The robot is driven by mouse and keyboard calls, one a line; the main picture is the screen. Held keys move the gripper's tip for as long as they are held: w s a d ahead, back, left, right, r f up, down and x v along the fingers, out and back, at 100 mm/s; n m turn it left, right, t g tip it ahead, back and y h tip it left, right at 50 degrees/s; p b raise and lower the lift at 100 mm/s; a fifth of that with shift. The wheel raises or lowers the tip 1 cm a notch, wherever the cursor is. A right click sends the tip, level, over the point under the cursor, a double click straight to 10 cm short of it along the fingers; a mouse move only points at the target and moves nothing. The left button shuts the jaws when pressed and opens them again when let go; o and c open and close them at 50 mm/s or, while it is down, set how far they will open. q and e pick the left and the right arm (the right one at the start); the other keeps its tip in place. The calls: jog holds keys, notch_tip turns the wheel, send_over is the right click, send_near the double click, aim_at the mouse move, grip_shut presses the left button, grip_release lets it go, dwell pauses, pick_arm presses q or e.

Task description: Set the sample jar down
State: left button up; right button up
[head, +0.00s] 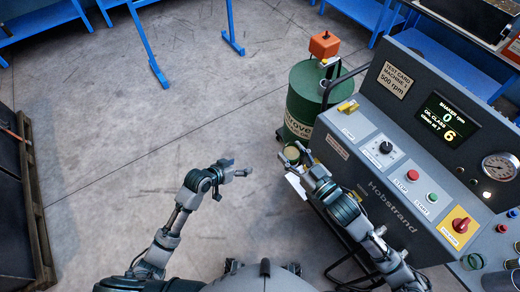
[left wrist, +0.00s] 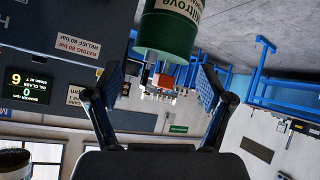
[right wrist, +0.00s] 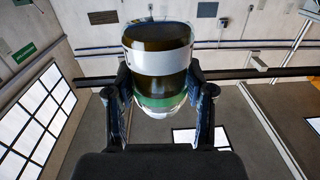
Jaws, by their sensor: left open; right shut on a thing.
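The sample jar (head: 292,154) is a small round clear jar with dark contents, a pale band and a green part. My right gripper (head: 303,166) is shut on it, in front of the console's left side. In the right wrist view the jar (right wrist: 157,62) sits between the two fingers (right wrist: 160,95), held in the air. My left gripper (head: 236,170) is open and empty, left of the jar over bare floor. The left wrist view shows its fingers (left wrist: 160,78) spread with nothing between them.
The grey test console (head: 385,190) with a display, gauge, buttons and red knob fills the right. A green drum (head: 312,95) with an orange box (head: 324,44) stands behind. A yellow item (head: 348,106) lies on the console's edge.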

pick_arm(q)
jog(key=s+d+r+m+h, duration=0.1)
jog(key=d+r+m+h, duration=0.15)
jog(key=r, duration=0.55)
jog(key=d+r+m+h, duration=0.1)
jog(key=d+r, duration=0.2)
jog(key=r, duration=0.6)
jog(key=m+g+h, duration=0.2)
jog(key=m, duration=0.3)
send_near(299, 148)
jog(key=x, duration=1)
jog(key=shift+w+a+f, duration=0.1)
jog(key=shift+a+f, duration=0.15)
jog(key=shift+f, duration=0.05)
jog(key=c, duration=1.2)
jog(key=o, duration=1.2)
jog(key=shift+a, duration=0.1)
